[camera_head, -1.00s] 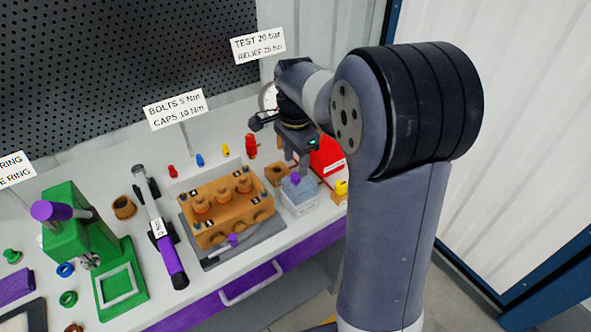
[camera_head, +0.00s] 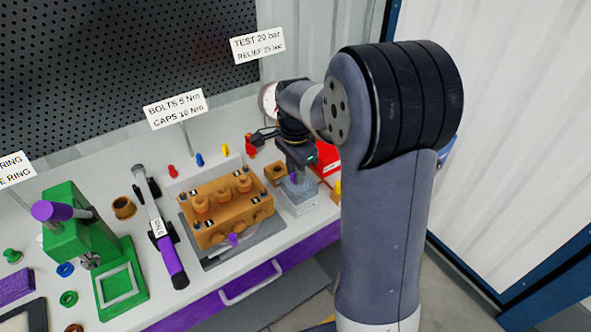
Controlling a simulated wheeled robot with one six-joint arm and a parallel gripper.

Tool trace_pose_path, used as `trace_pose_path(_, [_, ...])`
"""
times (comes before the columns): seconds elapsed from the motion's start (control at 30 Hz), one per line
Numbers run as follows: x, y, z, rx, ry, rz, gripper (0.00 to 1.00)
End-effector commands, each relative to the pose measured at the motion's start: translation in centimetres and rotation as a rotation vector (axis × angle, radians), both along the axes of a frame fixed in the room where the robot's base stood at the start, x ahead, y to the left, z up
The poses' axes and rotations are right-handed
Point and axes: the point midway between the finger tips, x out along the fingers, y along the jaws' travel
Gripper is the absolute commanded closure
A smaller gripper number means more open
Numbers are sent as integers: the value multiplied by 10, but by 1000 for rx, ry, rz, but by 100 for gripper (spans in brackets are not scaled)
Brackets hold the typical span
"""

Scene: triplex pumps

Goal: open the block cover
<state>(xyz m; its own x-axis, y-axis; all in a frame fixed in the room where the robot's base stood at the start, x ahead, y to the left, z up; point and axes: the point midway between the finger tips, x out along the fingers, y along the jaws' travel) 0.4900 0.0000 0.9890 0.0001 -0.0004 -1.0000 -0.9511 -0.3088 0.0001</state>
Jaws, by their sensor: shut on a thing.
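The orange-brown pump block (camera_head: 229,213) sits on a grey plate, with several round caps and small dark bolts on top. A small purple part (camera_head: 233,240) is at its front. To its right stands a small clear-grey box (camera_head: 300,200) with a purple knob on its top. My gripper (camera_head: 295,181) points down at this box, with its fingers around the knob and shut on it. The knob is mostly hidden by the fingers. Which of these is the block cover is not plain from this view.
A torque wrench (camera_head: 160,228) lies left of the block, beside a green press (camera_head: 85,250). A red box (camera_head: 327,165) is behind the clear box. Small coloured pegs (camera_head: 199,160) stand behind the block. A purple drawer (camera_head: 205,311) is below the bench edge.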

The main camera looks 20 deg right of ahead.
Motion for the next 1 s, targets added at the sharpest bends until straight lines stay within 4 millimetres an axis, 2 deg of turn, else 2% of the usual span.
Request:
trace_pose_path(0.03, [0, 0, 0, 0, 0, 0, 87])
trace_pose_path(0.2, [0, 0, 0, 0, 0, 0, 100])
trace_pose_path(0.57, [1, -3, 4, 24, 12, -3, 100])
trace_pose_path(0.8, [6, -22, 16, 210, 76, -9, 100])
trace_pose_path(1.0, [11, -35, 17, 354, 120, -5, 100])
